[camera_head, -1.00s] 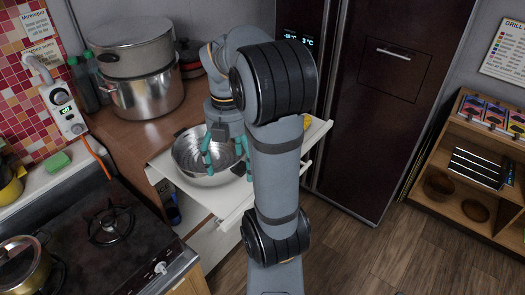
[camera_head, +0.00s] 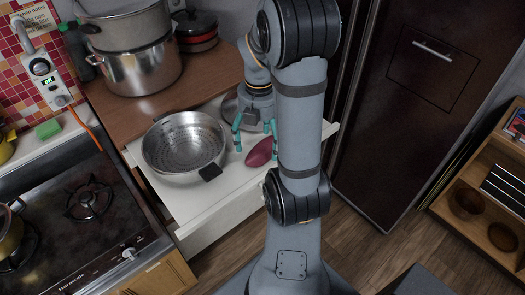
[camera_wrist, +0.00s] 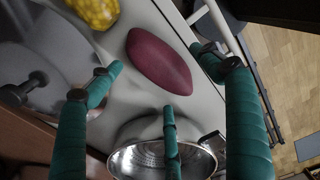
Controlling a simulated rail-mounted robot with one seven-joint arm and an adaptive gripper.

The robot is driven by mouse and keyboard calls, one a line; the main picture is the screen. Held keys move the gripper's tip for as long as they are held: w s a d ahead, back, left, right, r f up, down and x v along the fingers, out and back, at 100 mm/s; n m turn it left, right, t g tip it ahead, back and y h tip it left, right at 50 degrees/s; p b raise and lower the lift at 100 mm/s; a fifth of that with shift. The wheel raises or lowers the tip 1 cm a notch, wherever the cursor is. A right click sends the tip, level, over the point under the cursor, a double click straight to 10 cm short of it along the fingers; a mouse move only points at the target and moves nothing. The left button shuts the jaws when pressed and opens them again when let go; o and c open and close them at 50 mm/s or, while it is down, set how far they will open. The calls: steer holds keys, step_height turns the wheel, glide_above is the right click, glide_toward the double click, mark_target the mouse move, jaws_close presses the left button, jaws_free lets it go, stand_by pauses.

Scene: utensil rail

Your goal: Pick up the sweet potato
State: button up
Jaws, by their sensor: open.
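The sweet potato (camera_head: 260,152) is a dark red-purple, tapered shape lying on the white surface of the pulled-out drawer, right of a metal strainer bowl. It also shows in the wrist view (camera_wrist: 160,62), fully visible between the teal fingers. My gripper (camera_head: 254,136) is open and empty, with its fingers pointing down over the drawer by the sweet potato. In the wrist view my gripper (camera_wrist: 158,76) has its fingers spread around the sweet potato, with none clearly gripping it. The exact height above the drawer is hard to tell.
The strainer bowl (camera_head: 184,142) with a dark handle is close left of the gripper. A grey lid with a knob (camera_wrist: 38,52) and a yellow bumpy item (camera_wrist: 95,8) lie near the sweet potato. Stacked pots (camera_head: 130,55) stand on the wooden counter; the dark fridge (camera_head: 415,100) is to the right.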

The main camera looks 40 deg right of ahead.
steer(key=f, duration=0.2)
steer(key=shift+d+f, duration=0.2)
steer(key=shift+f, duration=0.1)
steer(key=c, duration=0.3)
steer(key=c, duration=1.2)
